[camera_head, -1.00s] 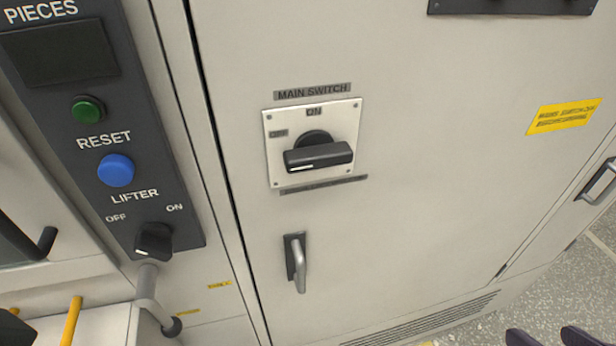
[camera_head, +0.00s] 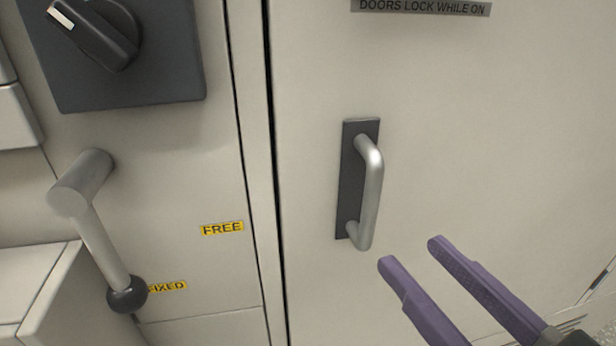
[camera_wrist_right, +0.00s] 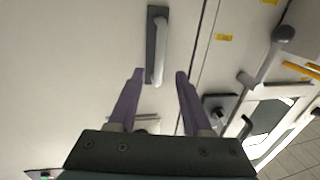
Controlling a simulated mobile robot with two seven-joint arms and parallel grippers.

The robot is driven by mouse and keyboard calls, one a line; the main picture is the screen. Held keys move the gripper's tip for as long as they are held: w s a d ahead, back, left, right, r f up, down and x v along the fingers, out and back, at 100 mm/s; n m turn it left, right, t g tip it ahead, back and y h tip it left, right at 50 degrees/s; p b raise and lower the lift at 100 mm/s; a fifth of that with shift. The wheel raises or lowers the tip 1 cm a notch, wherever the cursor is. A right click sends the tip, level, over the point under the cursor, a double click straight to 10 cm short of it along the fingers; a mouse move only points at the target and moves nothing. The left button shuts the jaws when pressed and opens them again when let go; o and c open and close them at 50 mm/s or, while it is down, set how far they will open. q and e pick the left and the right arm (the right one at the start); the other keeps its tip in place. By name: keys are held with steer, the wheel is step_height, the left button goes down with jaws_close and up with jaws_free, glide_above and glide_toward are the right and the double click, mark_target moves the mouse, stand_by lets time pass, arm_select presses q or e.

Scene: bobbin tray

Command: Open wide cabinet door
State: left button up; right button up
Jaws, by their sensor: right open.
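The wide cabinet door (camera_head: 480,130) is a beige panel and looks shut, with a dark seam along its left edge. Its silver handle (camera_head: 371,190) stands upright on a dark backing plate. The handle also shows in the right wrist view (camera_wrist_right: 159,50), just beyond the fingertips. My right gripper (camera_head: 410,250) has two purple fingers, open and empty, a little below and to the right of the handle in the head view. In the wrist view its fingers (camera_wrist_right: 160,72) point toward the handle's near end. My left gripper is not in view.
Left of the door, a grey lever (camera_head: 103,240) with a black ball end sticks out beside yellow FREE (camera_head: 222,228) and FIXED (camera_head: 167,286) labels. A dark panel with a rotary knob (camera_head: 95,30) is above it. A DOORS LOCK WHILE ON label (camera_head: 422,7) is above the handle.

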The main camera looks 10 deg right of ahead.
mark_target(374, 212)
steer(key=x, duration=0.9)
steer(key=shift+s, duration=0.1)
steer(key=shift+c, duration=0.4)
jaws_close()
stand_by(0.7)
